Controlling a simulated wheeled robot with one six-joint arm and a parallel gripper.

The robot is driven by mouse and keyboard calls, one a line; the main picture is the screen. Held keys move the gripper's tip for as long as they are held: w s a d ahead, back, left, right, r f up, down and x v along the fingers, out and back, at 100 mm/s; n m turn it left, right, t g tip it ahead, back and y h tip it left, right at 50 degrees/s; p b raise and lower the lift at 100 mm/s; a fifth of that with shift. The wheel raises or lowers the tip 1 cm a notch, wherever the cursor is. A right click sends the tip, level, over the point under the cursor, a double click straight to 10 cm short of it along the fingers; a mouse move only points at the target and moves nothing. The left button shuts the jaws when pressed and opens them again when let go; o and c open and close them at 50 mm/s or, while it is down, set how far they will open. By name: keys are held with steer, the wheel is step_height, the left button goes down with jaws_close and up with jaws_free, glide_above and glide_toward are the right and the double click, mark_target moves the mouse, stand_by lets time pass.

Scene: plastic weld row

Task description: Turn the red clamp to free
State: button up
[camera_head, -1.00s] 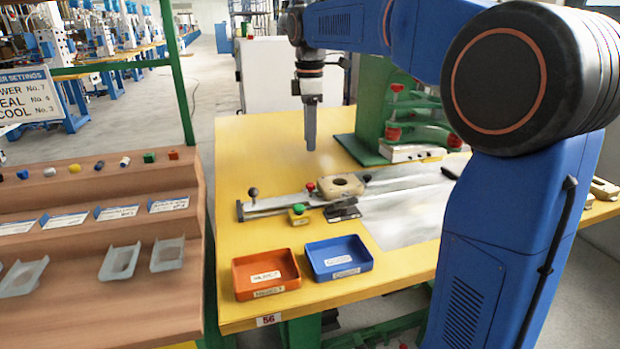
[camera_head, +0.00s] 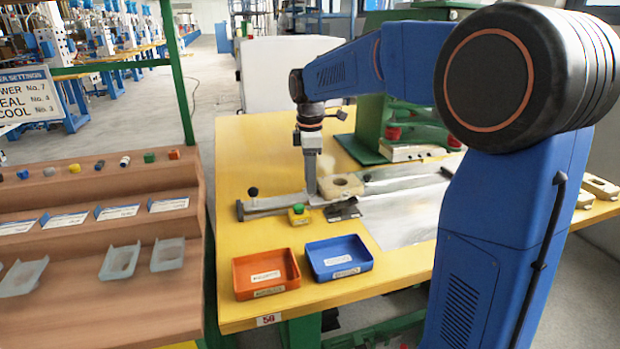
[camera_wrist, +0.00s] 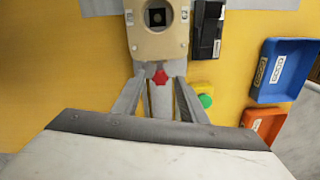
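The red clamp knob (camera_wrist: 160,77) shows in the wrist view at the near edge of the beige block (camera_wrist: 158,44), over the grey rail. The same block (camera_head: 341,185) is on the table in the head view, where my gripper hides the knob. My gripper (camera_head: 311,190) points straight down at the rail beside the block. In the wrist view, the fingers of my gripper (camera_wrist: 159,84) stand apart, one on each side of the knob. I see small gaps and cannot make out contact.
A green button box (camera_head: 299,214) and a black device (camera_head: 343,209) stand close in front of the rail. An orange tray (camera_head: 265,288) and a blue tray (camera_head: 345,276) are nearer the front edge. A black ball handle (camera_head: 253,192) rises at the rail's left end.

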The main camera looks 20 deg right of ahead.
jaws_close()
steer(key=shift+m, duration=0.3)
steer(key=m, duration=0.3)
steer(key=shift+m, duration=0.3)
steer(key=m, duration=0.4)
steer(key=shift+w+m, duration=0.1)
steer(key=shift+m, duration=0.2)
steer(key=m, duration=0.4)
steer(key=shift+m, duration=0.3)
steer(key=shift+d+r+m, duration=0.1)
steer(key=shift+m, duration=2.2)
